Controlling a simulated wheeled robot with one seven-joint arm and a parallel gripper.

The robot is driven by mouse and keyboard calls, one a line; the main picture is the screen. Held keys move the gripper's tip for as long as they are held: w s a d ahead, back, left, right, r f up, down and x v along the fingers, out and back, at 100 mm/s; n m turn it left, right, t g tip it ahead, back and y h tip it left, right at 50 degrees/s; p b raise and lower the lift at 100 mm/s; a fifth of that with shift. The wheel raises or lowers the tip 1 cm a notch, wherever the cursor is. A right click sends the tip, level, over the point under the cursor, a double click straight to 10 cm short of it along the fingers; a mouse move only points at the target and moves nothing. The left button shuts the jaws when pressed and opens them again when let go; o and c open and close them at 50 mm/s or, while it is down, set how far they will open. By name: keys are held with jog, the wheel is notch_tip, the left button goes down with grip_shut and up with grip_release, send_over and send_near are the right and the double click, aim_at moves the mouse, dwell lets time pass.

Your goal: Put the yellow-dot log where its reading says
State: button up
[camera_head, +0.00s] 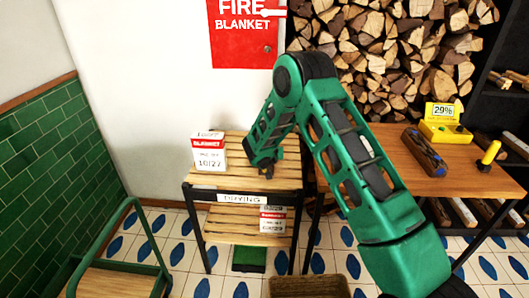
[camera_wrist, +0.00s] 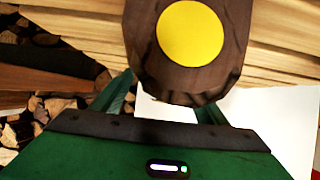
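The yellow-dot log (camera_wrist: 190,75) shows its dark, round end with a yellow dot in the wrist view, close to my palm. Pale wooden slats lie behind it. In the head view my gripper (camera_head: 264,168) is low over the top shelf of the slatted rack (camera_head: 225,178), labelled DRYING, and the log is hidden there. In the wrist view my green fingers reach toward the log's sides; their tips are hidden, so I cannot tell whether they grip it. The yellow meter (camera_head: 443,122) on the wooden table reads 29%.
Another dark log with blue marks (camera_head: 425,152) lies on the table (camera_head: 390,150), beside a yellow-handled item (camera_head: 488,156). A red-and-white box (camera_head: 208,152) stands on the rack's top left, another (camera_head: 272,219) on its lower shelf. A green-framed stool (camera_head: 115,280) stands front left.

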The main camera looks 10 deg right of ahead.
jog(key=shift+s, duration=0.1)
jog(key=v, duration=1.2)
jog(key=s+d+r+m+g+h, duration=0.1)
jog(key=s+d+r+g, duration=0.1)
jog(key=s+d+r, duration=0.35)
jog(key=s+d+r+m+g+h, duration=0.1)
jog(key=s+d+r, duration=0.1)
jog(key=d, duration=0.7)
jog(key=s+d+r+m+g, duration=0.1)
jog(key=s+d+r+g, duration=0.15)
jog(key=s+d, duration=0.35)
jog(key=s+d+r+g, duration=0.2)
jog(key=s+d+r, duration=0.1)
jog(key=s, duration=0.6)
jog(key=s+a+r+g+y, duration=0.1)
jog(key=s+a+g+y, duration=0.1)
jog(key=s, duration=1.3)
jog(key=s+a+r+g+y, duration=0.2)
jog(key=s+y, duration=0.1)
jog(key=s, duration=1.3)
jog(key=shift+a+r+y, duration=0.3)
jog(key=shift+y, duration=0.1)
